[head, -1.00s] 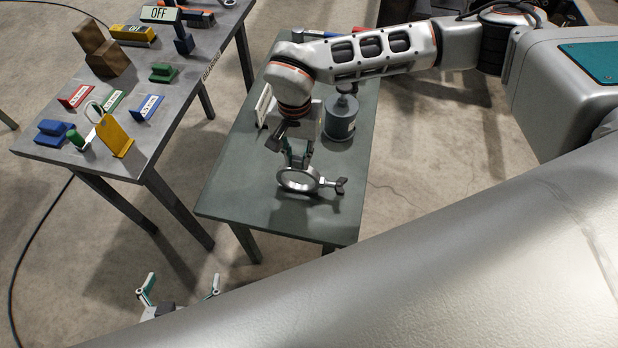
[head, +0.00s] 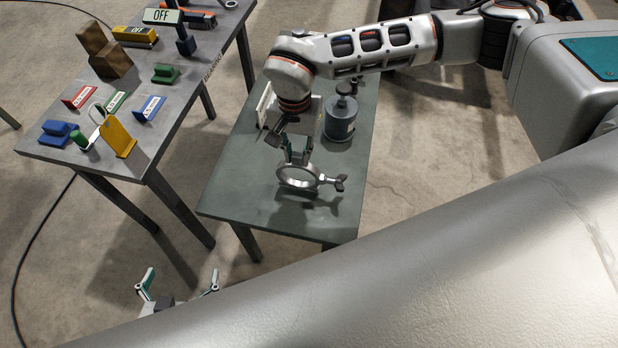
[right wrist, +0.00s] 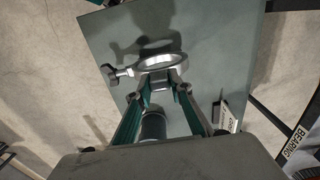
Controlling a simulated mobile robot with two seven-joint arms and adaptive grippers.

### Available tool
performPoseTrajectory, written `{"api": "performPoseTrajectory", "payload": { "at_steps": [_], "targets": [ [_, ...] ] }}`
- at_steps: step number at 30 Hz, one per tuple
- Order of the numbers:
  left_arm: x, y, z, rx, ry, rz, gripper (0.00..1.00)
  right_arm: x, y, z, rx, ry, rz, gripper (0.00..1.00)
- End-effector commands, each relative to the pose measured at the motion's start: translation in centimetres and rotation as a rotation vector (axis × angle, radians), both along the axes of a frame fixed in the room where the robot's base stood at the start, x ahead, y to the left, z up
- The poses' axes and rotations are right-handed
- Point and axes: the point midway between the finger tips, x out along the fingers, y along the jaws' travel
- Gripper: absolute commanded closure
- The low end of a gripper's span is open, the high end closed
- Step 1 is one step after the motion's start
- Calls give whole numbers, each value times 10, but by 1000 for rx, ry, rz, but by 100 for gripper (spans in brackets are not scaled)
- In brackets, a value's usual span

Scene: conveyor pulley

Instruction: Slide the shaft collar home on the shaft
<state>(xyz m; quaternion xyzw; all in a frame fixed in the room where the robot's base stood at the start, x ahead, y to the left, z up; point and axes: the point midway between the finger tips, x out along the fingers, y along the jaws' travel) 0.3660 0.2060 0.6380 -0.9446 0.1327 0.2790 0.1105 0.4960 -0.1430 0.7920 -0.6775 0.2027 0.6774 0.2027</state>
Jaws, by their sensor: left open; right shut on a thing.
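The shaft collar is a silvery ring (head: 297,187) with a dark-knobbed screw on its right side. My right gripper (head: 297,160) is shut on it and holds it over the green table, with its shadow below. In the right wrist view the collar (right wrist: 181,61) sits between the fingertips (right wrist: 158,84), screw to the left. A grey cylinder (head: 340,126) with a dark knob-like top stands behind and right of the collar, apart from it. I cannot tell for sure which part is the shaft. My left gripper (head: 178,288) is open and empty, low at the left, away from the table.
The green table (head: 235,195) is clear at its front and left. A white upright plate (head: 265,103) stands near its left edge. A grey side table (head: 60,150) carries coloured signs, brown blocks and an OFF sign. Bare floor separates the tables.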

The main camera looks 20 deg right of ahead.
Motion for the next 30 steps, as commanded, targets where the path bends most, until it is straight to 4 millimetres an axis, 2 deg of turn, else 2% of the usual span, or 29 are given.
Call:
{"api": "performPoseTrajectory", "payload": {
  "at_steps": [1,30],
  "targets": [
    [1,0,4,1,-2,0,0,1,1,6,1,-4,0,100],
    [8,0,36,0,-22,0,0,1,1,44,1,-2,0,100]
  ]
}}
